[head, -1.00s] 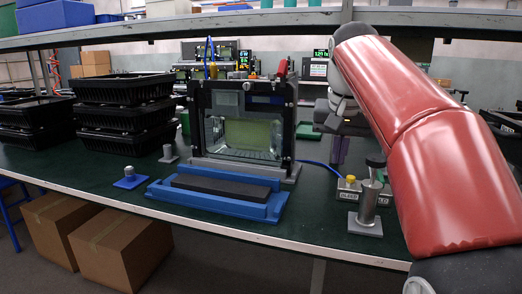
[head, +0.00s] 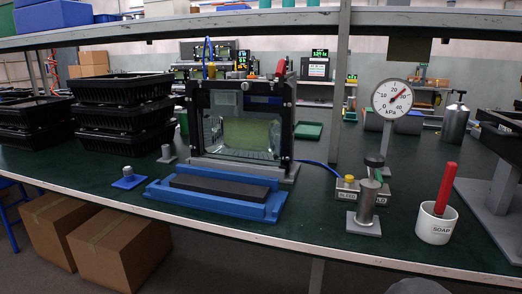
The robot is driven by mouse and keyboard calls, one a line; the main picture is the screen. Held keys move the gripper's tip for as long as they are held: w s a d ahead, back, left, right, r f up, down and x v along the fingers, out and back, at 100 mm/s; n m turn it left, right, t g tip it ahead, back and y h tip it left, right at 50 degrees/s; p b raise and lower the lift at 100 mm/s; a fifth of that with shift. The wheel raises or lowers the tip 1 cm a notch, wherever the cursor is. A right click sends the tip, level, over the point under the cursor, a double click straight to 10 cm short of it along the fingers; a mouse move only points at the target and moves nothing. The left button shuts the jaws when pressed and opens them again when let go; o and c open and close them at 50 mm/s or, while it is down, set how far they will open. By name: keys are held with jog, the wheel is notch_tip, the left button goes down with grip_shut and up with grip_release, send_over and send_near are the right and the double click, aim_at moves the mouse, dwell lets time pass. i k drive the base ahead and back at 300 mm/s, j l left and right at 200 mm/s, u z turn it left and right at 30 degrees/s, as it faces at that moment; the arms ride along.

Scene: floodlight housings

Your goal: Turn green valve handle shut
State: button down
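A small grey valve block (head: 347,196) stands right of the clear-fronted housing, with a yellow knob (head: 349,179) on top and a blue hose running to it. A small green part (head: 378,175) shows just right of the yellow knob, partly hidden by a metal post with a black knob (head: 367,200). It may be the green valve handle; its turn position is too small to tell. The clear-fronted housing (head: 192,130) stands upright in a black frame. A round kPa gauge (head: 392,98) stands behind the valve block.
A blue tray (head: 160,193) with a dark pad lies in front of the housing. A white soap cup (head: 436,226) with a red-handled tool stands right, near the front edge. Black crates (head: 120,115) are stacked left. A shelf (head: 250,20) crosses above.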

aim_at(377, 175)
jog(key=l+z, duration=0.35)
jog(key=i+l+z, duration=0.1)
jog(key=z, duration=0.25)
jog(key=i+l+z, duration=0.1)
jog(key=l+z, duration=0.25)
